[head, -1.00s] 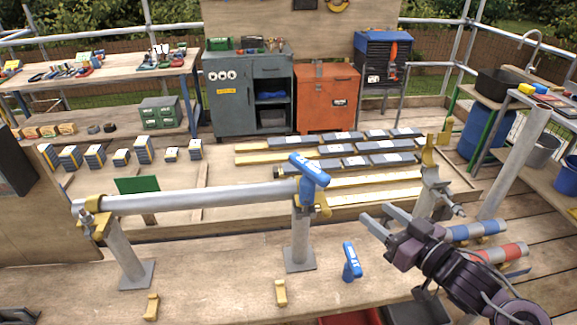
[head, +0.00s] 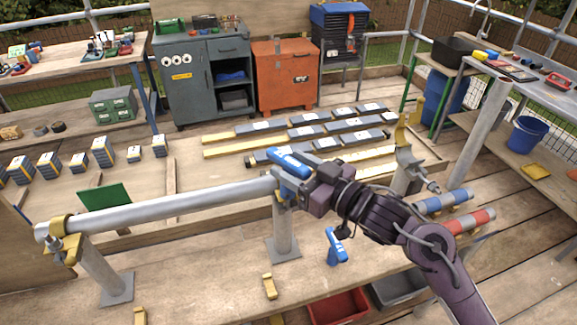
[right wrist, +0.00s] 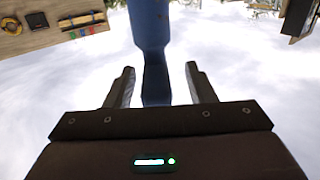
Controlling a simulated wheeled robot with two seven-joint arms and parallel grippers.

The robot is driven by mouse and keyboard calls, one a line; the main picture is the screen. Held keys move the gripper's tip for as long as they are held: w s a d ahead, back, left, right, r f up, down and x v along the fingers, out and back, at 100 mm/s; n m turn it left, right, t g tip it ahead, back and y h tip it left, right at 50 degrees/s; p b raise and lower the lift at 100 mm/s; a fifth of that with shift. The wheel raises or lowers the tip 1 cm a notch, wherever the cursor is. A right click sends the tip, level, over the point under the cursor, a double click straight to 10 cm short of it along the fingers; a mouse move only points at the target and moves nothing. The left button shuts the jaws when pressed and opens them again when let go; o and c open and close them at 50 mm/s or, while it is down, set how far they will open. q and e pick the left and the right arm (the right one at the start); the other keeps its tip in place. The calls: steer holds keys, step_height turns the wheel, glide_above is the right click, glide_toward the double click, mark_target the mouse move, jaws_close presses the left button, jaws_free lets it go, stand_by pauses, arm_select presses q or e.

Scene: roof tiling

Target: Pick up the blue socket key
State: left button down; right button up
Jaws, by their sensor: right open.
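A blue socket key (head: 291,164) with a T-shaped handle stands at the right end of the grey pipe (head: 165,209), over a post. My right gripper (head: 293,183) is open just below its handle. In the right wrist view the blue key (right wrist: 150,25) comes down between the two spread fingers of the gripper (right wrist: 163,85), its dark lower part in the gap with space on both sides. The gripper hides part of the key in the head view. A second blue T-handled tool (head: 336,247) stands on the bench to the front right. My left gripper is out of view.
Yellow clamps hold the pipe on its posts. Small yellow blocks (head: 269,286) lie on the bench front. A red bin (head: 338,306) and a grey bin (head: 398,288) sit at the front edge. Blue and red rolls (head: 470,222) lie at right.

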jaws_close()
stand_by(0.3)
